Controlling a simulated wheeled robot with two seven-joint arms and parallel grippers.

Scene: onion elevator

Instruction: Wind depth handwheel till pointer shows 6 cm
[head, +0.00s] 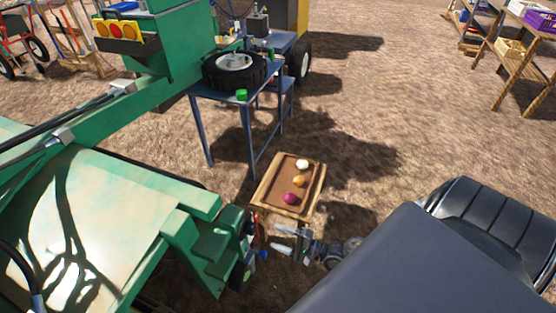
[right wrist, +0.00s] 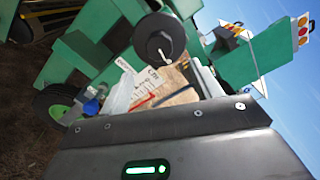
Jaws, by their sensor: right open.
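The black round handwheel (right wrist: 158,40) with a small pale knob shows at the top of the right wrist view, on the green machine frame. Below it is a pale scale plate (right wrist: 172,88) with dark marks and red lines; the pointer's reading is too small to tell. In the head view the handwheel (head: 249,224) is a small dark shape at the green machine's right end. My right gripper (head: 281,239) is open and empty, its fingers directed left at the machine end, apparently a little apart from the wheel. The open fingers (right wrist: 162,86) frame the scale plate in the wrist view. My left gripper is not in view.
A wooden tray (head: 267,207) with a white, a yellow and a purple onion stands just beyond my right gripper. A blue table (head: 205,98) with a tyre (head: 234,70) is farther back. Wooden shelves (head: 522,60) stand far right. Open soil lies between.

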